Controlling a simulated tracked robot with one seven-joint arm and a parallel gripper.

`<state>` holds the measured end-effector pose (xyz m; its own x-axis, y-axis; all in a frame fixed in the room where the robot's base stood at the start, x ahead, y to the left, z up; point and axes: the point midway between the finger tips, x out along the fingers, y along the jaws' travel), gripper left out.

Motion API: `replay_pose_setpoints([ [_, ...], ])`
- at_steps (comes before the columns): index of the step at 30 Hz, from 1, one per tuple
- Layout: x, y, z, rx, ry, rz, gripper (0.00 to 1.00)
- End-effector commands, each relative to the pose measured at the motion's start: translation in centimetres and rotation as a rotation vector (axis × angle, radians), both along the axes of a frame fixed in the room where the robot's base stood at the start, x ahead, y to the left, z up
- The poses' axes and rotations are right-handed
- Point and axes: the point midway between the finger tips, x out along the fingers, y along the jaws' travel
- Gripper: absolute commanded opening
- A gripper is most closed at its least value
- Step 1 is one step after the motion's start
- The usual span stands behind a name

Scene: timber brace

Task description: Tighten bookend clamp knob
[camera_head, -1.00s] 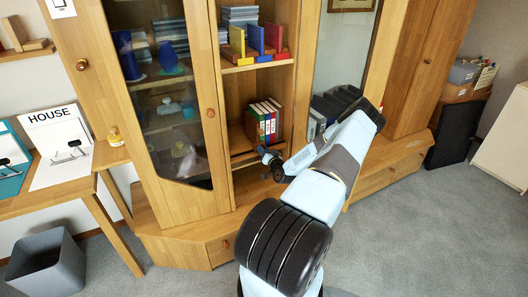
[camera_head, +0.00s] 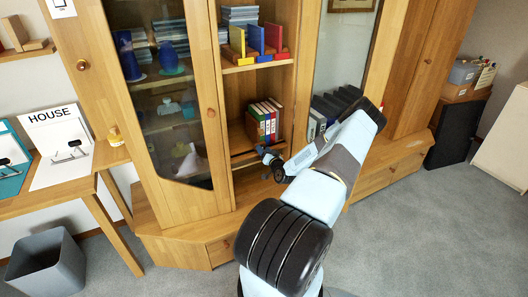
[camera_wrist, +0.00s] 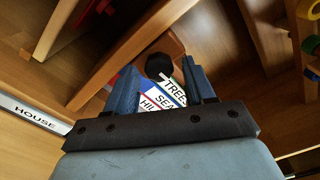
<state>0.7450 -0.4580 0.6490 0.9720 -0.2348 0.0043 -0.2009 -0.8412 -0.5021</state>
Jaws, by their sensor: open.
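Several upright binders (camera_head: 263,121) stand on the middle cabinet shelf. Their label ends, reading TREE, SEA and HIL, show between my fingers in the wrist view (camera_wrist: 166,94). A dark, round-ended knob (camera_wrist: 159,65) shows beyond them, between my fingertips as seen from the wrist. Whether the fingers touch it cannot be told. My gripper (camera_wrist: 160,72) is open, with its two blue fingers apart on either side of the knob. In the head view, my gripper (camera_head: 267,155) is at the shelf opening, just below the binders. The bookend clamp itself is not clearly distinguishable.
A wooden upright panel (camera_wrist: 135,55) runs close to my left finger in the wrist view. The glass cabinet door (camera_head: 165,100) stands left of the shelf opening. Colored bookends (camera_head: 256,45) are on the shelf above. A HOUSE board (camera_head: 58,145) stands on the side table.

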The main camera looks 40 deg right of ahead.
Motion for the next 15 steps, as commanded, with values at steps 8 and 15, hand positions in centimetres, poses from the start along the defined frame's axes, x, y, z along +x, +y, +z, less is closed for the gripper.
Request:
replay_pose_setpoints([
  [8, -4.7, 1.1, -0.3, 0.005, 0.007, -0.001, 0.59],
  [15, -9.2, 2.2, -0.3, 0.003, 0.005, 0.000, 0.59],
])
